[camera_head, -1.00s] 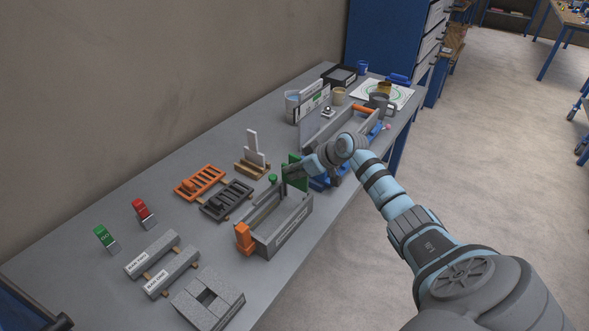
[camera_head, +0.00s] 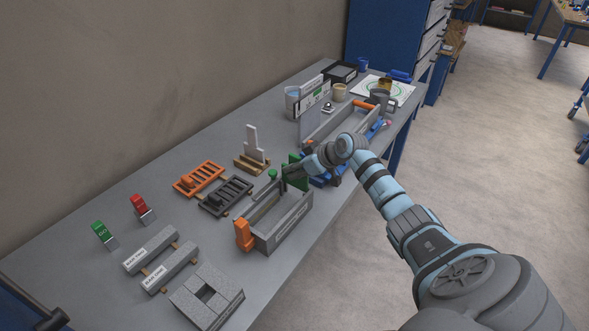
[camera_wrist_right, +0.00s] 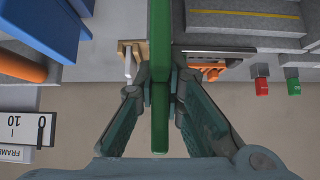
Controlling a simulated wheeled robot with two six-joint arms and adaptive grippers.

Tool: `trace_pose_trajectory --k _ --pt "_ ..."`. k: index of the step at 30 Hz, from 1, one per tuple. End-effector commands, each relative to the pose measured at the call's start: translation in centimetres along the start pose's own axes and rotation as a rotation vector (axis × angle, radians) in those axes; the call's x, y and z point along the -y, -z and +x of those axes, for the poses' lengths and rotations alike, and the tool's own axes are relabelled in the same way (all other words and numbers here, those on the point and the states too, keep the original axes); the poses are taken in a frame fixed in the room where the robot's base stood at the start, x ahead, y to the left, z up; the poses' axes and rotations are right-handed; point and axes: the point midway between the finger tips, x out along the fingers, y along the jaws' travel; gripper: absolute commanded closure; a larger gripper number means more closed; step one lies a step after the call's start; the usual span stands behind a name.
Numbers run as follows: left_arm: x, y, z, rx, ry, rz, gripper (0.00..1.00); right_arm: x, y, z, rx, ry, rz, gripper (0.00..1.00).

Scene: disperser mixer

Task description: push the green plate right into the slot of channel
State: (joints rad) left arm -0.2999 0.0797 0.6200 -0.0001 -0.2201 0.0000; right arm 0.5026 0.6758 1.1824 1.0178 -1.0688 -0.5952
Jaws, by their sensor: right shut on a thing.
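The green plate (camera_head: 299,170) stands upright in the jaws of my right gripper (camera_head: 296,172), just past the far end of the channel. The channel (camera_head: 288,231) is a long grey trough with an orange block at its near end and a green knob by its far end. In the right wrist view the plate (camera_wrist_right: 160,75) is a vertical green strip between the two fingers (camera_wrist_right: 160,88), which are closed on it. The gripper hides part of the plate in the head view. I cannot tell whether the plate touches the slot. My left gripper is out of view.
Orange (camera_head: 197,179) and dark (camera_head: 226,196) slotted racks lie left of the channel, with a wooden stand (camera_head: 251,163) behind. Another grey trough (camera_head: 340,122) and blue parts crowd the far side.

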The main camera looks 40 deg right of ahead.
Motion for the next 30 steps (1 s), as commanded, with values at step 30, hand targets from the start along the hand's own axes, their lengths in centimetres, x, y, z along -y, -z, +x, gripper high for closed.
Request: trace_pose_trajectory --k 30 --pt "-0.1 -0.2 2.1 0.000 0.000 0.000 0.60 0.0 -1.9 1.9 0.000 0.000 0.000 1.00"
